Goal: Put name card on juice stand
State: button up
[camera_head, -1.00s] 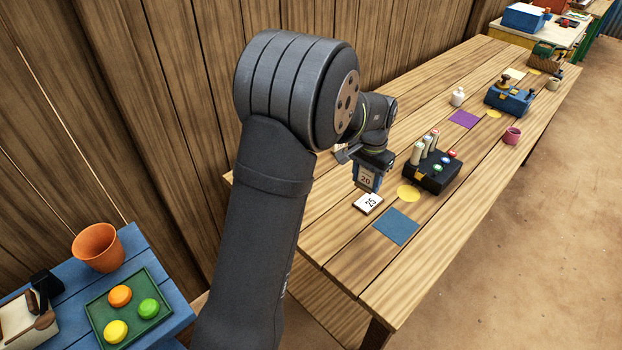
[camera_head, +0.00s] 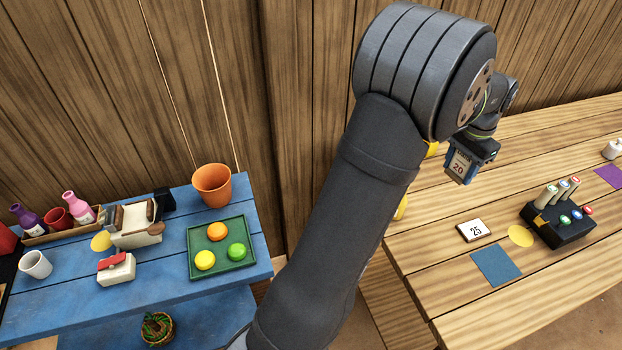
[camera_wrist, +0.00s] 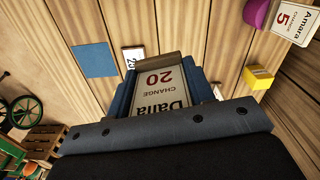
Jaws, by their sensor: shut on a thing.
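My gripper (camera_head: 466,172) is shut on a name card (camera_head: 460,166) over the wooden table, near its back left end. In the wrist view the name card (camera_wrist: 160,88) sits between the blue fingers, upside down, with a name that looks like Dalia and "CHANGE 20". The card is clear of the table top. To the left stands a blue table (camera_head: 150,262) with a green tray (camera_head: 222,262) of round fruits and some bottles (camera_head: 76,206); it looks like the juice stand. My arm hides part of the gap between the tables.
An orange pot (camera_head: 212,186), a white box with a red top (camera_head: 116,268) and a white cup (camera_head: 35,264) crowd the blue table. A "25" card (camera_head: 474,230), a blue square (camera_head: 496,265) and a black holder (camera_head: 556,228) lie on the wooden table (camera_head: 440,278).

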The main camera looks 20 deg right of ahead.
jog(key=w+a+n, duration=0.5)
jog(key=w+a, duration=1.5)
jog(key=w, duration=0.3)
jog(key=w+a+n, duration=0.2)
jog(key=w+a, duration=0.2)
jog(key=a, duration=0.9)
jog(key=w+a+n, duration=0.2)
jog(key=w+a, duration=0.3)
jog(key=a, duration=0.7)
jog(key=n, duration=0.7)
send_over(92, 255)
notch_tip(92, 255, down, 11)
jog(key=shift+f, duration=2.05)
